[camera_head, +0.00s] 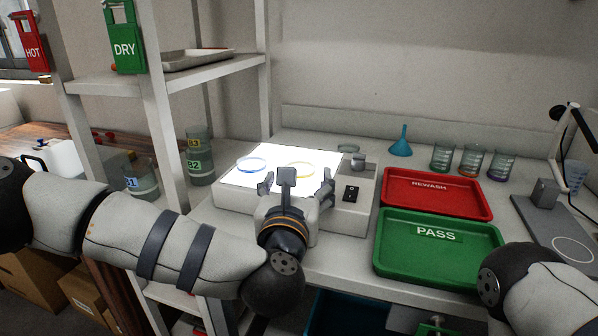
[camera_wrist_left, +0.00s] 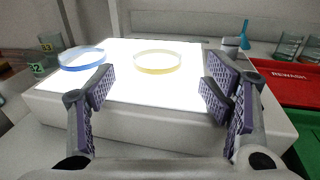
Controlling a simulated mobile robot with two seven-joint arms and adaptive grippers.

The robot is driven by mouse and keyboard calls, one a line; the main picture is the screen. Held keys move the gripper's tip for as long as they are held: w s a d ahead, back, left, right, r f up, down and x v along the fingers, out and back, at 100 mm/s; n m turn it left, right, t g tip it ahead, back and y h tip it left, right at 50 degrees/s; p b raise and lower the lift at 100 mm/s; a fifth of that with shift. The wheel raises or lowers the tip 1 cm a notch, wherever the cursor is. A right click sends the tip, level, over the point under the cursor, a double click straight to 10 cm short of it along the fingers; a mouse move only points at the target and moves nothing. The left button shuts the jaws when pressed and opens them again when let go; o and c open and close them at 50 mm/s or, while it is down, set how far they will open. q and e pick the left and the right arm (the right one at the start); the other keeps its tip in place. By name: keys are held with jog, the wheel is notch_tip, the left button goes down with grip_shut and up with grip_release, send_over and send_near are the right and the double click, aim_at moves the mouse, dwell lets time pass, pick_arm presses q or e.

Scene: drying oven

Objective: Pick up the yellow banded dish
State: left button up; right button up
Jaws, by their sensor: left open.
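The yellow banded dish (camera_head: 301,169) is a shallow clear dish on the bright light panel (camera_head: 233,178). It also shows in the left wrist view (camera_wrist_left: 158,62), ahead of the fingers and roughly midway between them. A blue banded dish (camera_head: 251,164) lies to its left on the same panel and shows in the left wrist view (camera_wrist_left: 82,59). My left gripper (camera_head: 297,187) is open and empty at the front edge of the light box, apart from both dishes. Its two padded fingers (camera_wrist_left: 160,93) are spread wide. My right gripper is out of view.
A red REWASH tray (camera_head: 398,205) and a green PASS tray (camera_head: 390,262) lie right of the light box. A blue funnel (camera_head: 402,143) and several beakers stand at the back. A shelf rack (camera_head: 155,100) stands left.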

aim_at(300, 165)
pick_arm(q)
jog(key=w, duration=0.6)
jog(key=shift+w+d+f, duration=0.15)
jog(key=shift+w+d, duration=0.1)
jog(key=shift+w, duration=0.1)
jog(key=c, duration=1.2)
